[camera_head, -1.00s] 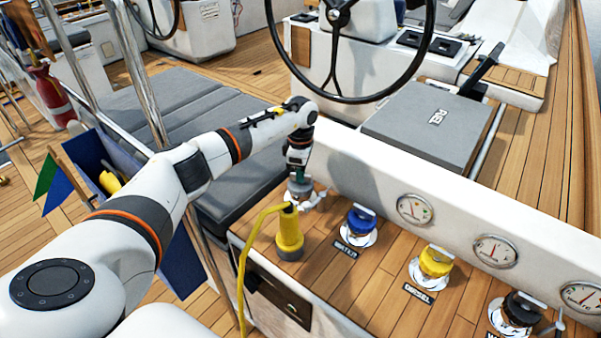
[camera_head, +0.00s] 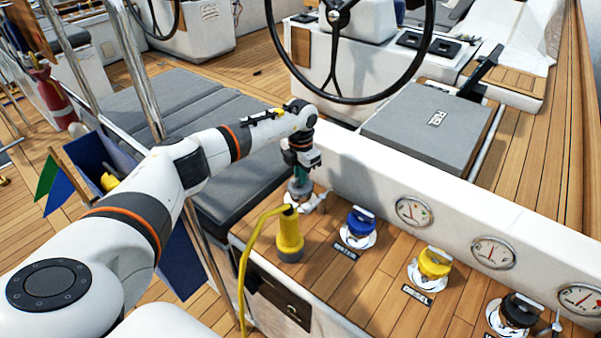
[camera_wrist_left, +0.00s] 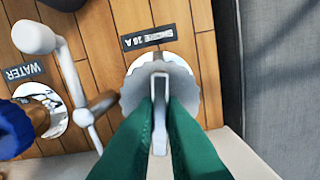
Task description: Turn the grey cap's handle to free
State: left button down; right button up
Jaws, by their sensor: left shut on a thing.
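The grey cap (camera_wrist_left: 130,92) is on the wooden deck ledge beside a label reading "SHORE 16 A", in the left wrist view. Its upright handle (camera_wrist_left: 159,128) lies between the green fingers of my left gripper (camera_wrist_left: 160,98), which is shut on it from above. In the head view, the left gripper (camera_head: 301,172) reaches down onto the grey cap (camera_head: 299,190), behind the yellow plug. The fingers hide part of the cap there. My right gripper is in neither view.
A yellow plug with cable (camera_head: 289,235) stands close in front. A white tap (camera_wrist_left: 36,38) is beside the cap. The blue water cap (camera_head: 360,222), yellow diesel cap (camera_head: 435,263) and black cap (camera_head: 521,308) run to the right. A white wall (camera_head: 385,175) rises behind.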

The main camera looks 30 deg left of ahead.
pick_arm(q)
jog(key=shift+n, duration=1.1)
jog(key=c, duration=1.5)
grip_release()
notch_tip(320, 180, up, 12)
jog(key=shift+b, duration=0.3)
